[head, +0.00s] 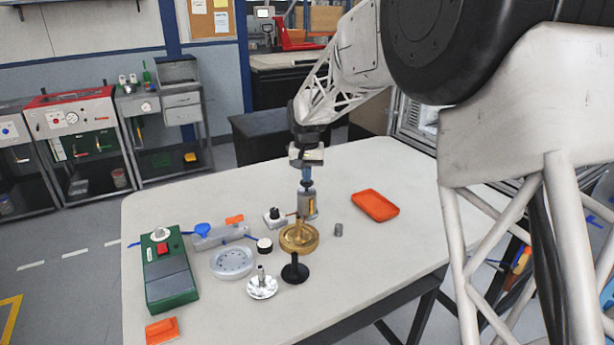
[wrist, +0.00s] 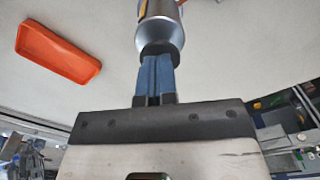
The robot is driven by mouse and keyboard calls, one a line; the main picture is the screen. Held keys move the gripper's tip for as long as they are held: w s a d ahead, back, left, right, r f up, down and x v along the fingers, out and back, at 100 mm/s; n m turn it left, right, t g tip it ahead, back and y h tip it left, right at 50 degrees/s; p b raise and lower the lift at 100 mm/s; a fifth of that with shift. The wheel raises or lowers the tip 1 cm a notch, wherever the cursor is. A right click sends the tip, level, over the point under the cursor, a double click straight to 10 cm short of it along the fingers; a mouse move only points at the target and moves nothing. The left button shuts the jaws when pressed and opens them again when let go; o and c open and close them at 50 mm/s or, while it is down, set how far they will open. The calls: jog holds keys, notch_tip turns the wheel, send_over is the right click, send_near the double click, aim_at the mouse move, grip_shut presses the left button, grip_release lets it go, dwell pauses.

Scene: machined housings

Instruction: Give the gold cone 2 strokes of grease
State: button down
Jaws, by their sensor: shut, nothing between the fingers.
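The gold cone (head: 299,240) stands on the table with a broad round base and a narrower upright part. A silver cylinder with a dark collar (head: 308,204) stands just behind it, partly overlapped by it; I cannot tell whether the two touch. My gripper (head: 307,184) points down directly over this cylinder. In the wrist view, my blue fingers (wrist: 156,62) are shut together with nothing between them. Their tips meet or overlap the dark end of the silver cylinder (wrist: 160,28); whether they touch is unclear.
A silver cone (head: 262,285) and a black cone (head: 294,271) stand in front. A pale round dish (head: 232,262), a green box (head: 170,276) and a clear block with a blue knob (head: 220,237) are left. An orange tray (head: 375,206) and small grey cylinder (head: 338,230) are right.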

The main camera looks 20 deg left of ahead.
jog(key=shift+r, duration=2.05)
jog(key=shift+f, duration=0.45)
jog(key=shift+f, duration=0.35)
jog(key=shift+f, duration=1.55)
jog(key=shift+r, duration=2.35)
